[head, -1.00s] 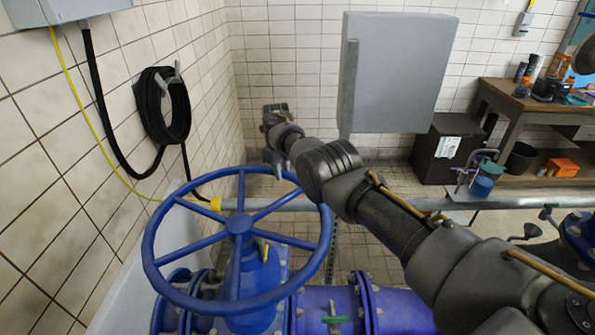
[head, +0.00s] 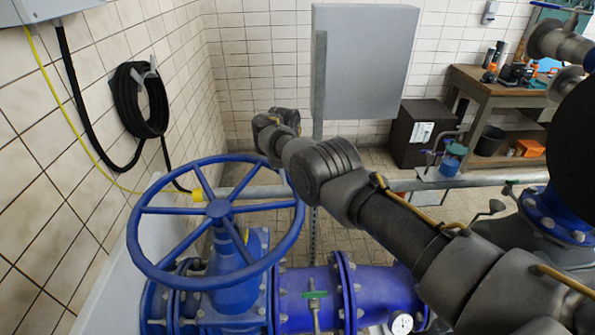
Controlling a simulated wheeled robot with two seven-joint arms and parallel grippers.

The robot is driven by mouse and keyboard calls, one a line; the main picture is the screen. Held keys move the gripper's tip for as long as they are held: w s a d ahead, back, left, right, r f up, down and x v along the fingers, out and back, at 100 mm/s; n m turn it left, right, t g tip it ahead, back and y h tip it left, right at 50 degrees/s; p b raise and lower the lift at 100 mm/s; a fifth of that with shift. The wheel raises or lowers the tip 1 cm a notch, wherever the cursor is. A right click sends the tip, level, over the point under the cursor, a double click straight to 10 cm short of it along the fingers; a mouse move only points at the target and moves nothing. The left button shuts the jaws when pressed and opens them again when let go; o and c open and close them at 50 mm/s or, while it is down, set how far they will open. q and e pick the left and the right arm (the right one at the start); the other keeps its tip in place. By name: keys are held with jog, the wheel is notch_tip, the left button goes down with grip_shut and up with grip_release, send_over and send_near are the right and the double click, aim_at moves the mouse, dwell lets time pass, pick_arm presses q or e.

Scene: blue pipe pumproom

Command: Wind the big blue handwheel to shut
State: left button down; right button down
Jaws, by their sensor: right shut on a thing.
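The big blue handwheel (head: 133,245) is at left centre in the head view, tilted on its stem above the blue valve body (head: 228,278). Its spokes meet at a round hub (head: 218,209). My right arm reaches in from the lower right. My right gripper (head: 275,162) is at the far right part of the wheel's rim and is shut on it. The wrist partly hides the fingers and the rim there. My left gripper is out of view.
A grey pipe (head: 420,184) runs across behind the wheel. A grey cabinet (head: 365,60) hangs at the back. A coiled black hose (head: 128,100) hangs on the left wall. A wooden workbench (head: 485,90) stands at back right. Blue flanged pipe (head: 380,288) lies below my arm.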

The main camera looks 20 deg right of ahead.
jog(key=shift+s+f, duration=0.25)
jog(key=shift+s, duration=0.05)
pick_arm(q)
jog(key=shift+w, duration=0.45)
pick_arm(e)
jog(key=shift+d+f, duration=0.1)
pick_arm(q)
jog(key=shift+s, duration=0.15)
pick_arm(e)
jog(key=c, duration=1.2)
grip_release()
jog(key=shift+d, duration=0.15)
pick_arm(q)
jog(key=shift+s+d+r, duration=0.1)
pick_arm(e)
jog(key=shift+o, duration=0.4)
jog(key=shift+d, duration=0.1)
jog(key=shift+w, duration=0.1)
